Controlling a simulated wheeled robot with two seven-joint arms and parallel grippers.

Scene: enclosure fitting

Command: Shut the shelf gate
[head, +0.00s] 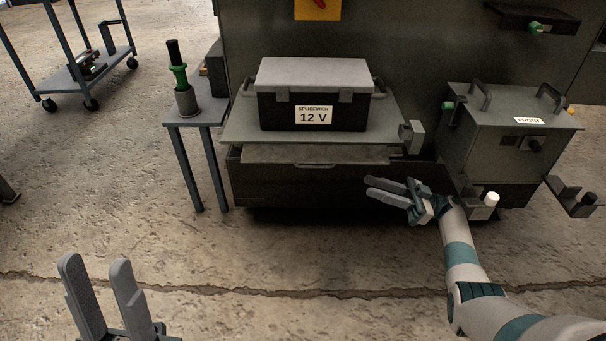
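No part is marked as the shelf gate, and I cannot tell for sure which part it is. A grey shelf (240,128) carries a dark case with a grey lid (312,75) and a "12 V" label. A grey upright block (411,136) stands at the shelf's right end. Under the shelf is a grey panel with a handle (270,154). My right gripper (370,187) is in front of the shelf's lower right part, fingers slightly apart and empty, pointing left. My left gripper (95,262) is at the lower left, open and empty, far from the shelf.
A box labelled "FRONT" (490,130) stands right of the shelf. Brackets, one with a white knob (491,199), another at far right (572,196), stick out near it. A small side table (215,115) holds a green-and-black tool (179,75). A cart (65,75) stands back left. Open floor lies in front.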

